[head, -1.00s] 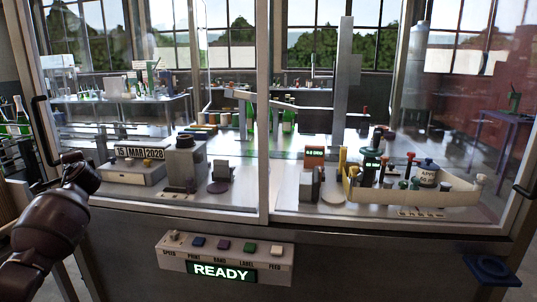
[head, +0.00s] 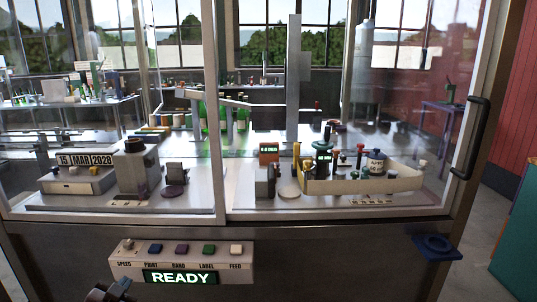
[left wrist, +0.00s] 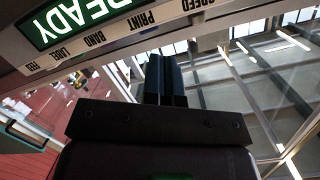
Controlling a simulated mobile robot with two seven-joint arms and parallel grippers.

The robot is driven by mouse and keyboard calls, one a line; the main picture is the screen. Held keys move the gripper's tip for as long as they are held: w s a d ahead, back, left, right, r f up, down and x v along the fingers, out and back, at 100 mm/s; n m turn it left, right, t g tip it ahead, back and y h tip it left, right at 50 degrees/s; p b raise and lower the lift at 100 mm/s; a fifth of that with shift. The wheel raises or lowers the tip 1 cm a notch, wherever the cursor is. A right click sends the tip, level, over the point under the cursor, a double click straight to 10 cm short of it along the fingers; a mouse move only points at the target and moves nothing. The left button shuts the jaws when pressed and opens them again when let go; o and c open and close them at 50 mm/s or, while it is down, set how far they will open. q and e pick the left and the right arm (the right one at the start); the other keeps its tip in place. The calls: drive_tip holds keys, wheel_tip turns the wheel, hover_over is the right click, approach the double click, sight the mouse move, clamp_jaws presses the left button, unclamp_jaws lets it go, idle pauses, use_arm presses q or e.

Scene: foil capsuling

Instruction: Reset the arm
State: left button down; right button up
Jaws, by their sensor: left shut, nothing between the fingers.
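My left gripper (left wrist: 166,80) shows in the left wrist view as two dark fingers pressed together, with nothing between them. In the head view only a small dark part of my left arm or gripper (head: 108,292) shows at the bottom edge, below the control panel (head: 122,262). The panel, with a lit READY display (head: 180,278), also shows close by along the top left of the left wrist view. My right gripper is in neither view.
A glazed cabinet with a metal frame (head: 220,120) stands ahead. Inside are a date unit (head: 75,181), green bottles (head: 212,112) and a cream tray (head: 385,186) of small items. A door handle (head: 472,138) and a blue holder (head: 437,246) jut out at right.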

use_arm(q)
drive_tip(key=s+d+f+n+g, duration=0.1)
drive_tip(key=s+d+f, duration=0.2)
drive_tip(key=s, duration=0.6)
drive_tip(key=s+d+f+n+g, duration=0.2)
drive_tip(key=s+f, duration=0.6)
drive_tip(key=s, duration=0.1)
drive_tip(key=s+d+f+n+g, duration=0.1)
drive_tip(key=s+d+f, duration=0.2)
drive_tip(key=s+f, duration=0.3)
drive_tip(key=s, duration=0.4)
drive_tip(key=shift+d+g+h, duration=0.3)
drive_tip(key=shift+d+g, duration=0.05)
drive_tip(key=shift+g, duration=0.05)
drive_tip(key=shift+f, duration=0.1)
